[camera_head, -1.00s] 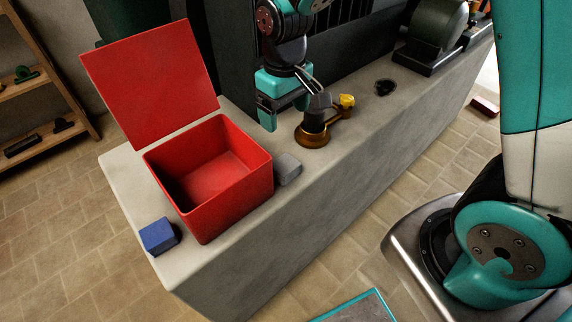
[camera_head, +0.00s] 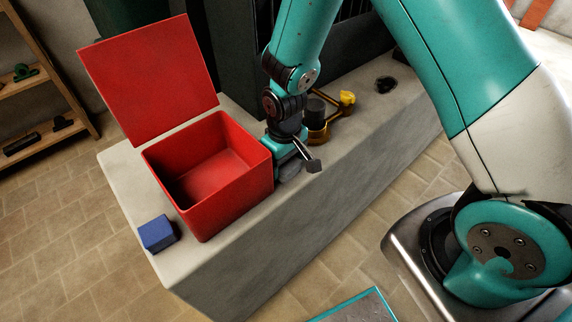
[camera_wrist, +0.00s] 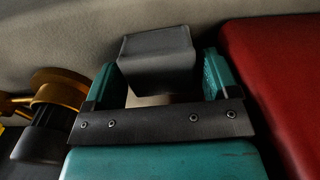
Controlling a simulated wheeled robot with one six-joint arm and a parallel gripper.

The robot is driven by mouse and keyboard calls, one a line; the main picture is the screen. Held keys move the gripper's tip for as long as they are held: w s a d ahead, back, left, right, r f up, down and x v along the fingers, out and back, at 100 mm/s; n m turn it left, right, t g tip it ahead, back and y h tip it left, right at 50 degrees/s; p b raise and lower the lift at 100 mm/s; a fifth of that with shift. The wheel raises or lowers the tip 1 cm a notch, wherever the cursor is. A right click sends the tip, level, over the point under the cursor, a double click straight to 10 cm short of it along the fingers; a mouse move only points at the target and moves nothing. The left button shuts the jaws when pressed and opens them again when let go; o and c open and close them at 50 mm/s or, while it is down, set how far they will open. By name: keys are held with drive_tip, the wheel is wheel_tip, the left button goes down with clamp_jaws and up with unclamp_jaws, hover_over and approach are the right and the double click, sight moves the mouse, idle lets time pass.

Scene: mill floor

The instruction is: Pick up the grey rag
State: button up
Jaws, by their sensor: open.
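The grey rag (camera_wrist: 157,47) looks like a small dark-grey block in the wrist view. It lies on the stone counter (camera_head: 225,250), close to the right side of the red box (camera_head: 228,205). My gripper (camera_head: 288,170) is low over the counter beside the box. In the wrist view my gripper (camera_wrist: 160,82) is open, with one teal finger on each side of the rag's near part. I cannot tell whether the fingers touch it. In the head view the gripper mostly hides the rag.
The red box's open lid (camera_head: 150,80) stands up behind it; its wall is close to my gripper. A brass fixture (camera_head: 318,136) with a yellow knob (camera_head: 347,98) stands on the other side. A blue block (camera_head: 157,233) sits at the counter's near left corner.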

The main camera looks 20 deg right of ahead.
drive_tip(key=shift+f, duration=0.3)
drive_tip(key=c, duration=0.7)
drive_tip(key=shift+d+r, duration=0.2)
drive_tip(key=shift+r, duration=0.2)
wheel_tip(320, 180, up, 7)
drive_tip(key=shift+f, duration=0.2)
drive_tip(key=s+d+b, duration=0.1)
drive_tip(key=d, duration=1.8)
drive_tip(key=shift+s+d+f+b, duration=0.15)
drive_tip(key=shift+s+d+b, duration=0.1)
drive_tip(key=shift+d+b, duration=0.05)
